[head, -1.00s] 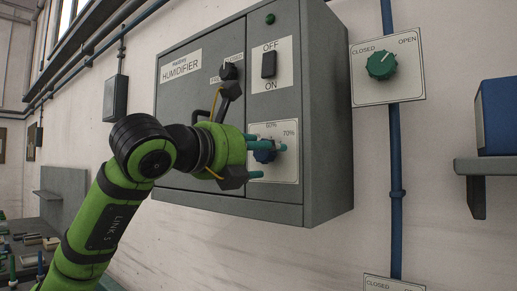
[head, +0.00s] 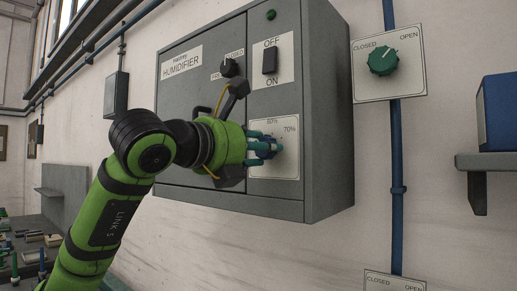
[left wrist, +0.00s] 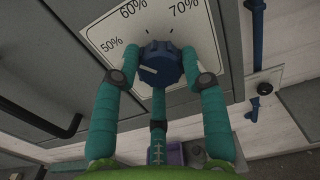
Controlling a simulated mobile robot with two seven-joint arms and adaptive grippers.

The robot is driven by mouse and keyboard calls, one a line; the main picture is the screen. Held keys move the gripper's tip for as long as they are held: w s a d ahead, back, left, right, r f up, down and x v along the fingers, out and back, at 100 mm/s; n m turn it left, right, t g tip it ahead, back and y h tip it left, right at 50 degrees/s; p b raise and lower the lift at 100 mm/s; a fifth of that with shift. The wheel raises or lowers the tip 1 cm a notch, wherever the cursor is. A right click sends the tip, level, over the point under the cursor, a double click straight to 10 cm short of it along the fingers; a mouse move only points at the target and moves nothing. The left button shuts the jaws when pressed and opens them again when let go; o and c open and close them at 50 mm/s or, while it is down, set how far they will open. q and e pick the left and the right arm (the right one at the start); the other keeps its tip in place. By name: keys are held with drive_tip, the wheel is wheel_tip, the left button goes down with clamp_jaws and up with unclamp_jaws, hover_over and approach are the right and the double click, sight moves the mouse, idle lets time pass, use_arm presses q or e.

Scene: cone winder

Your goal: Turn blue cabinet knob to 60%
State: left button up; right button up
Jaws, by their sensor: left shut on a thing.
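The blue knob (head: 267,149) sits on a white plate (head: 288,166) on the lower right of the grey cabinet's front. In the left wrist view the blue knob (left wrist: 163,58) has a white pointer mark toward the left, on the 50% side. The labels 50%, 60% and 70% show on the plate. My left gripper (head: 270,146) is shut on the knob. Its teal fingers stand on both sides of it, with a third finger below in the left wrist view (left wrist: 160,78). The fingers partly hide the knob in the head view. My right gripper is not in view.
A black knob (head: 229,67) and a black OFF/ON switch (head: 270,60) sit above on the humidifier cabinet (head: 328,150). A green knob (head: 383,61) is on the wall to the right. A shelf (head: 487,162) holds a blue box (head: 500,115).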

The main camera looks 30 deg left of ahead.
use_arm(q)
drive_tip(key=m, duration=0.3)
drive_tip(key=shift+w+d+f+m, duration=0.1)
drive_tip(key=shift+w+f+m, duration=0.05)
drive_tip(key=shift+f+m, duration=0.25)
drive_tip(key=shift+m+p, duration=0.55)
drive_tip(key=shift+m, duration=1.25)
drive_tip(key=shift+c, duration=0.2)
drive_tip(key=o, duration=1.1)
drive_tip(key=shift+o, duration=0.2)
drive_tip(key=shift+a+r, duration=0.15)
drive_tip(key=shift+a, duration=0.05)
drive_tip(key=s, duration=1.2)
drive_tip(key=shift+a, duration=0.45)
